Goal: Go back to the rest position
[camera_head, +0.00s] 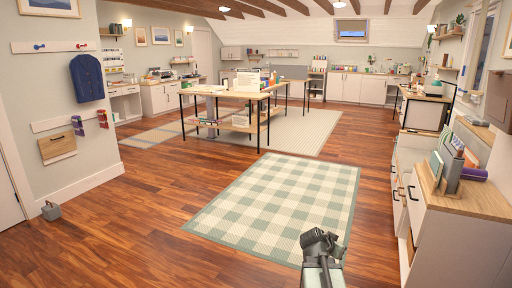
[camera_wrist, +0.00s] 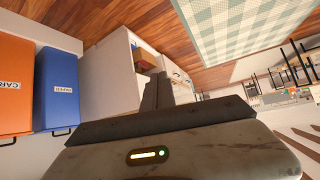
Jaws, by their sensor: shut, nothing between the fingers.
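My gripper (camera_wrist: 158,90) shows in the wrist view as dark fingers close together, with nothing between them. In the head view my arm (camera_head: 322,258) stands at the bottom, right of the middle, over the front edge of the checked rug. I cannot make out the fingertips there. The gripper touches nothing that I can see.
The green checked rug (camera_head: 275,205) lies on open wood floor. A white cabinet (camera_head: 455,230) with drawers stands at right. An orange bin (camera_wrist: 22,85) and a blue bin (camera_wrist: 57,90) show in the wrist view. Work tables (camera_head: 235,95) stand farther back. A grey weight-like object (camera_head: 51,211) lies by the left wall.

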